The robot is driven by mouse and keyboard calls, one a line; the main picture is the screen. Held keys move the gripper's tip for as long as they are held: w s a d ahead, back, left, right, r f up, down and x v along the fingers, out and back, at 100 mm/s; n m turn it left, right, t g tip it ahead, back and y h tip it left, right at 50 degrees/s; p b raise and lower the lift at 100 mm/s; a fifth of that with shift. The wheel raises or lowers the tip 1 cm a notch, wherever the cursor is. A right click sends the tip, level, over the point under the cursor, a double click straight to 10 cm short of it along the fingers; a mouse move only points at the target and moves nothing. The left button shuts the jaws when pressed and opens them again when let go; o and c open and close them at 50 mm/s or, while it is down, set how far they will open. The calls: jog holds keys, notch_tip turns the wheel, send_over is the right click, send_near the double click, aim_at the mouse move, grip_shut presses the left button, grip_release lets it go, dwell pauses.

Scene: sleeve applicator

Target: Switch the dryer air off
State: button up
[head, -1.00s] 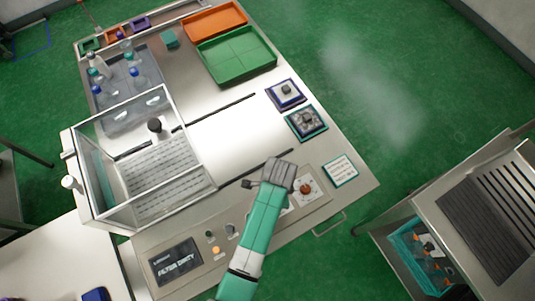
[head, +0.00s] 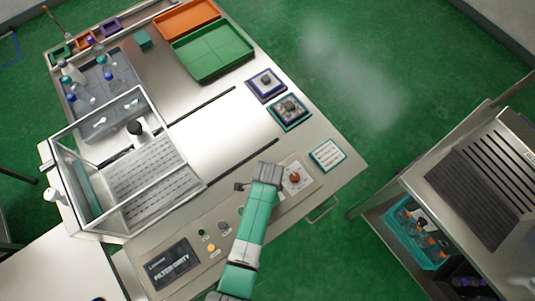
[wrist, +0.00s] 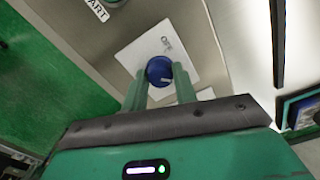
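In the wrist view a round blue knob (wrist: 160,70) stands on a white plate (wrist: 142,47) marked OFF. A small white mark shows low on the knob's face, away from the OFF print. The two green fingers of my gripper (wrist: 160,80) are spread apart, one on each side of the knob. I cannot tell whether they touch it. In the head view my gripper (head: 264,180) is over the front control panel, and my arm hides the blue knob. A panel display (head: 170,266) reads FILTER DIRTY.
A red knob (head: 295,178) on a white plate is right of my gripper. A framed label (head: 327,155) lies beyond it. Other panel controls, including an orange one (head: 211,248), lie to the left. A clear-walled enclosure (head: 110,160) stands behind them. A handle (head: 322,212) juts from the table front.

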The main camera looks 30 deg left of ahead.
jog(key=c, duration=0.4)
jog(key=shift+o, duration=0.2)
jog(key=shift+n, duration=0.3)
jog(key=n+p, duration=0.1)
jog(key=n, duration=0.2)
jog(key=shift+r+n, duration=0.1)
jog(key=shift+n, duration=0.2)
jog(key=n+p, duration=0.1)
jog(key=n, duration=0.3)
jog(key=shift+n, duration=0.3)
jog(key=n+p, duration=0.1)
jog(key=n, duration=0.3)
jog(key=shift+d, duration=0.1)
jog(key=shift+n, duration=2.5)
